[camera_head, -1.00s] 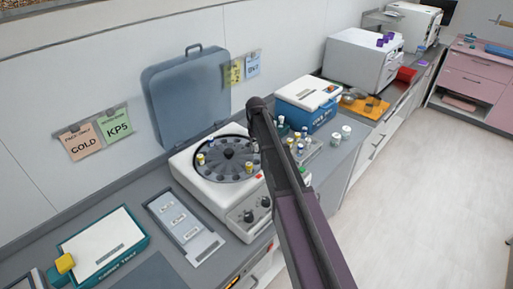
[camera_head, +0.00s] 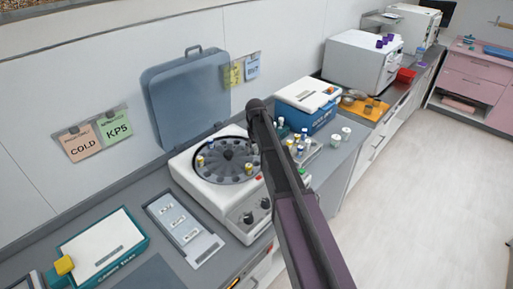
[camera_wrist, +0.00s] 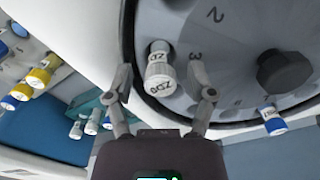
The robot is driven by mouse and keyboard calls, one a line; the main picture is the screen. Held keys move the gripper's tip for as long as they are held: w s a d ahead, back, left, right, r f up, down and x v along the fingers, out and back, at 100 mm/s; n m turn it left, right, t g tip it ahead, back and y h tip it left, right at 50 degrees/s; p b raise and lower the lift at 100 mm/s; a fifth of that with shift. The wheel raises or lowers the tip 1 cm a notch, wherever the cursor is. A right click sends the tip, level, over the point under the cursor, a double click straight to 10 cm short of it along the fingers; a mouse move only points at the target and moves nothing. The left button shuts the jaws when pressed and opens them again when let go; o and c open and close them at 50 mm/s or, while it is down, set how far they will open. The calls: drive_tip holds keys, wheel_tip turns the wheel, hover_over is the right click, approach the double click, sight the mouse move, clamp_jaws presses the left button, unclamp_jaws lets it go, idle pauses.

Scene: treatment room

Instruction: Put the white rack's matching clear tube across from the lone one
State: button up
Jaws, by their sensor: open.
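The centrifuge (camera_head: 213,194) stands open on the counter, with a dark round rotor (camera_head: 229,172) holding a few capped tubes. In the wrist view, a white-capped tube (camera_wrist: 159,72) with lettering stands at the rotor near the number 3. My gripper (camera_wrist: 163,94) is open, one finger on each side of this tube, with gaps visible. How deep the tube sits is unclear. The tube rack (camera_head: 311,151) is right of the centrifuge. My arm hides my gripper in the head view.
The raised centrifuge lid (camera_head: 187,98) stands behind it. Yellow-, blue- and white-capped tubes (camera_wrist: 38,77) show at the wrist view's left. A blue-and-white box (camera_head: 308,100) is behind the rack. A grey tray (camera_head: 184,228) and a teal-and-white box (camera_head: 103,245) lie to the left.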

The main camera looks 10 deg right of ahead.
wheel_tip(320, 180, up, 12)
drive_tip(key=p, duration=1.2)
drive_tip(key=shift+r, duration=0.1)
idle(0.6)
drive_tip(key=s+m, duration=0.1)
drive_tip(key=s, duration=2.8)
drive_tip(key=shift+s+d+m, duration=0.15)
drive_tip(key=shift+d+m, duration=0.1)
drive_tip(key=shift+m, duration=0.15)
wheel_tip(320, 180, down, 12)
drive_tip(key=b, duration=1.2)
